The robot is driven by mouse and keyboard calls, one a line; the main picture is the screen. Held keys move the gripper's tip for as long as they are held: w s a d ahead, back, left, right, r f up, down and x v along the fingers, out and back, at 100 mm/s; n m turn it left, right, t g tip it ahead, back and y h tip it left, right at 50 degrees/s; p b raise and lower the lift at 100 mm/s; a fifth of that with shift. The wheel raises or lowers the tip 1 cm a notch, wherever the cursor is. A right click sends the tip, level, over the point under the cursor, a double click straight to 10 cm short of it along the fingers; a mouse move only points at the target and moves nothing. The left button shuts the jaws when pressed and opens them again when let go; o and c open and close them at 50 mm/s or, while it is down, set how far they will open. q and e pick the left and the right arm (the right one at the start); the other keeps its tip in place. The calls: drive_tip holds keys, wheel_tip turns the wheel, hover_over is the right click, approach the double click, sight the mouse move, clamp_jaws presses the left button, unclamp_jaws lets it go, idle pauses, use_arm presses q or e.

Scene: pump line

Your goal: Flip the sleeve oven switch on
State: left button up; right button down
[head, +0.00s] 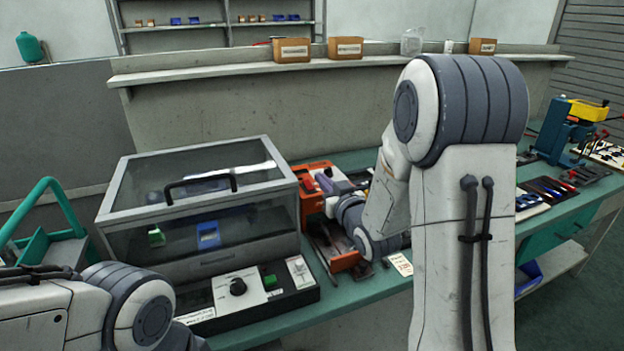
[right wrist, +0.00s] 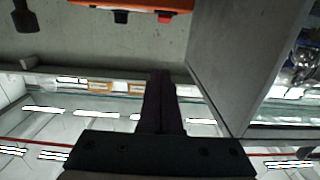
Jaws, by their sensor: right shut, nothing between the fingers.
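The sleeve oven (head: 197,200) appears to be the grey box with a clear lid and black handle at the left of the bench. Its front panel (head: 245,296) carries a black knob (head: 238,287) and a small green switch (head: 270,281); the switch's position is too small to tell. My right gripper (head: 326,182) is to the right of the oven, by the orange unit, apart from the switch. In the right wrist view its fingers (right wrist: 158,100) are shut and empty. My left arm is at the lower left; its gripper is out of view.
An orange unit (head: 313,172) with red parts stands right of the oven and shows in the right wrist view (right wrist: 130,4). Hand tools lie in front of it. A teal frame (head: 40,230) is at the left. Cardboard boxes (head: 292,50) sit on the ledge behind.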

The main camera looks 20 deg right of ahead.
drive_tip(key=p, duration=0.1)
hover_over(311, 186)
drive_tip(key=s, duration=0.1)
drive_tip(key=shift+s+a+f, duration=0.1)
drive_tip(key=f, duration=0.1)
drive_tip(key=w+f, duration=0.1)
drive_tip(key=f, duration=0.1)
drive_tip(key=shift+f, duration=0.6)
